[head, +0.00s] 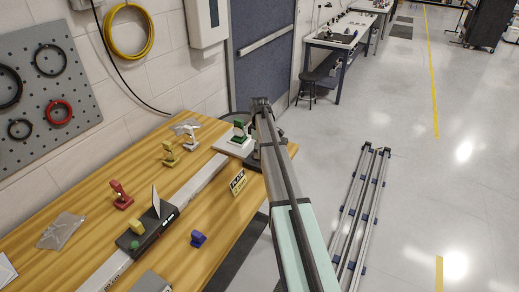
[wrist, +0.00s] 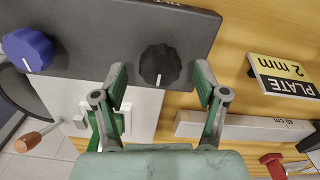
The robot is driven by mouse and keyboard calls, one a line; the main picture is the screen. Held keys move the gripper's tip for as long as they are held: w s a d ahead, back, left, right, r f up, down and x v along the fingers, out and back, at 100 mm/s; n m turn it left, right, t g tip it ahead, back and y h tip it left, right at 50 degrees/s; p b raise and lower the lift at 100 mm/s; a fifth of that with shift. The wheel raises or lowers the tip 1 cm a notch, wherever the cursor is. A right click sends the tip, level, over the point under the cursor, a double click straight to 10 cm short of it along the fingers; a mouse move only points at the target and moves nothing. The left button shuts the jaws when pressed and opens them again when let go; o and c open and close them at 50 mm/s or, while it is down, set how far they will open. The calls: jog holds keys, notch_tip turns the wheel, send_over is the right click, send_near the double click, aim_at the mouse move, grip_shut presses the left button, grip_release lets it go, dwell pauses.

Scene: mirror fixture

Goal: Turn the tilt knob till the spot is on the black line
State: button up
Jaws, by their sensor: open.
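In the wrist view, a ribbed black knob (wrist: 160,63) with a white pointer mark sits on a dark grey box. A ribbed blue knob (wrist: 27,48), also with a white mark, is at the box's left. No label shows which is the tilt knob. My gripper (wrist: 160,77) is open, its fingers apart on either side of the black knob; I cannot tell whether they touch it. In the head view my gripper (head: 262,104) is over the table's far end, and my arm hides the knobs. I cannot make out the spot or the black line.
A ruled rail (wrist: 245,127), a "PLATE 2 mm" sign (wrist: 285,76) and a white block with a green part (wrist: 122,112) are near the box. On the table (head: 222,225) stand a dark block with an upright plate (head: 155,203), red and yellow clamps and a blue piece (head: 198,238).

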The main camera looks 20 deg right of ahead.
jog(key=shift+f, duration=0.35)
jog(key=c, duration=1.1)
jog(key=shift+c, duration=0.2)
